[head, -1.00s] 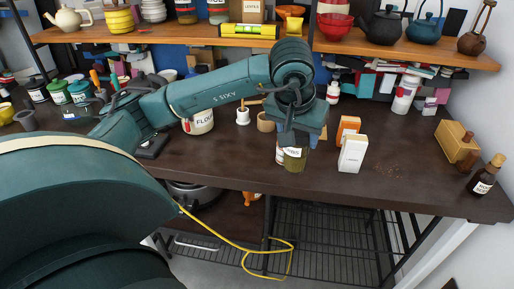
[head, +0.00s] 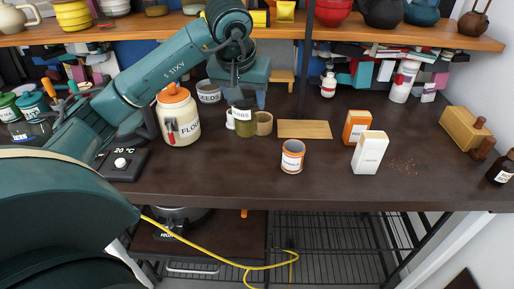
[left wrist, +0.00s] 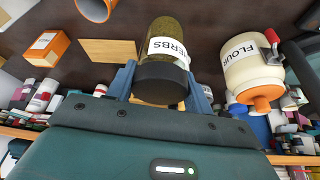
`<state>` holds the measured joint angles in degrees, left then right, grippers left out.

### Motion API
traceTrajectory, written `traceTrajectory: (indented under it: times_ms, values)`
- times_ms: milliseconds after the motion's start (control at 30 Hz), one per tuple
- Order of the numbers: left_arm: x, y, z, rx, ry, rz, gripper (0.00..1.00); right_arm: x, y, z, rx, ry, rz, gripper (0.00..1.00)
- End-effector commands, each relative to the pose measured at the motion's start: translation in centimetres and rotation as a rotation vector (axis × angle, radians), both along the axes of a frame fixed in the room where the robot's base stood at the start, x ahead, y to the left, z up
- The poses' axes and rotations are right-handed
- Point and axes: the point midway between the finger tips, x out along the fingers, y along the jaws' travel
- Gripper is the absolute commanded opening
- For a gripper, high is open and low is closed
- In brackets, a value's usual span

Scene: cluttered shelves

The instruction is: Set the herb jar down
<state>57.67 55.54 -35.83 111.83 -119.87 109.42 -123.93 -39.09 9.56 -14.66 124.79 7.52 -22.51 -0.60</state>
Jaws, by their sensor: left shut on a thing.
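The herb jar (head: 246,127) is a glass jar with green-brown contents, a dark lid and a white label. My left gripper (head: 243,99) is shut on it from above, with the jar upright over the back middle of the dark table (head: 222,174). In the left wrist view the herb jar (left wrist: 167,48) sits between the two blue fingers of my left gripper (left wrist: 164,84), which hold it at its dark lid. I cannot tell whether its base touches the table. My right gripper is not in view.
A wooden cup (head: 264,123) and a white mug (head: 230,119) are close beside the jar. The flour jar (head: 178,118) stands left, a wooden board (head: 304,129) right. An orange-rimmed white can (head: 292,157) and a white carton (head: 369,152) stand nearer the front.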

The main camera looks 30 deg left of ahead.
Motion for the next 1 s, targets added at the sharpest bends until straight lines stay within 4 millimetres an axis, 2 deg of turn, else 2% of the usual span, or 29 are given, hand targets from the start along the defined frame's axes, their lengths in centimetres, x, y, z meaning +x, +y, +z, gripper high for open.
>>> traceTrajectory:
  times_ms: [33, 100, 367, 533, 633, 1000]
  values:
    - [-0.1, 0.0, -1.3, 0.001, 0.006, 0.0, 0.24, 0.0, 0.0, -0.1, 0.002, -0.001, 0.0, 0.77]
    - [-0.1, 0.0, -2.6, 0.001, 0.006, 0.0, 0.24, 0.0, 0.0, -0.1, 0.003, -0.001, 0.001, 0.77]
    - [-0.1, 0.0, -5.4, 0.001, 0.002, -0.001, 0.24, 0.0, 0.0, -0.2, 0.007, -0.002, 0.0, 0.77]
    - [-0.1, 0.0, -8.0, 0.001, 0.004, -0.001, 0.24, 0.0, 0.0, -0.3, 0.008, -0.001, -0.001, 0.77]
    - [-0.1, 0.0, -8.6, 0.0, 0.0, -0.001, 0.24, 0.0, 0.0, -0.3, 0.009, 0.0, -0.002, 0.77]
    - [-0.1, 0.0, -9.1, 0.002, 0.0, -0.001, 0.24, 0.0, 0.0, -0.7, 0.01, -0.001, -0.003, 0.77]
